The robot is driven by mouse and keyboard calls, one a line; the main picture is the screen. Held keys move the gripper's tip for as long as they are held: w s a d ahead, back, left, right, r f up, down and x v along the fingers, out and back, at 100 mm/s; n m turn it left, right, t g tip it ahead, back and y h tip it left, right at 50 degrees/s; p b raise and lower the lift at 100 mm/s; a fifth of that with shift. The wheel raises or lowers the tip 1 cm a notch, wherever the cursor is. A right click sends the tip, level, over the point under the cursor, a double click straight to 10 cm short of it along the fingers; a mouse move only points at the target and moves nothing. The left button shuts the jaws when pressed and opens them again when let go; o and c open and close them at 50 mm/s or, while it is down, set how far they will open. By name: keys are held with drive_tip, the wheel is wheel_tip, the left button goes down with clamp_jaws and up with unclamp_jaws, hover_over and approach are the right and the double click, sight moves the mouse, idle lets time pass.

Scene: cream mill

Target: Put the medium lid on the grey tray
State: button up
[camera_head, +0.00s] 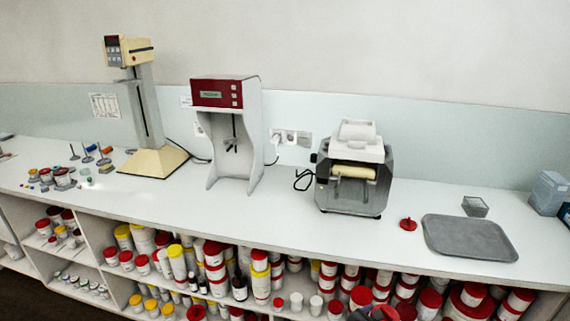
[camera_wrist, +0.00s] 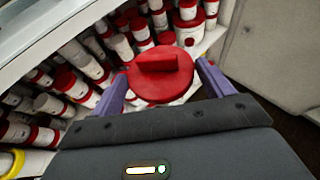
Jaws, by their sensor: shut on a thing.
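My gripper (camera_wrist: 162,72) is shut on a round red lid (camera_wrist: 160,92) with a raised bar handle on top. Its purple fingers press on the lid's left and right sides. In the wrist view the lid is in front of shelves of jars. The grey tray (camera_head: 468,238) lies flat on the right part of the white bench in the head view, and its surface is bare. In the head view a red and dark shape at the bottom edge, right of middle, seems to be the held lid and my gripper, mostly cut off.
A smaller red lid (camera_head: 408,224) lies on the bench just left of the tray. A grey roller mill (camera_head: 355,170) stands further left. Shelves of red- and yellow-lidded jars (camera_head: 260,275) are below the bench top (camera_head: 290,220).

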drive_tip(key=w+a+r+n+t+y, duration=0.1)
drive_tip(key=a+n+t+y, duration=0.4)
drive_tip(key=a+n+y, duration=0.5)
drive_tip(key=a+r, duration=0.1)
drive_tip(key=a, duration=0.2)
drive_tip(key=shift+w+y, duration=0.3)
drive_tip(key=shift+w, duration=0.05)
drive_tip(key=shift+f, duration=0.1)
drive_tip(key=s+f, duration=0.4)
drive_tip(key=f, duration=0.1)
drive_tip(key=shift+s+f, duration=0.15)
drive_tip(key=shift+s, duration=0.05)
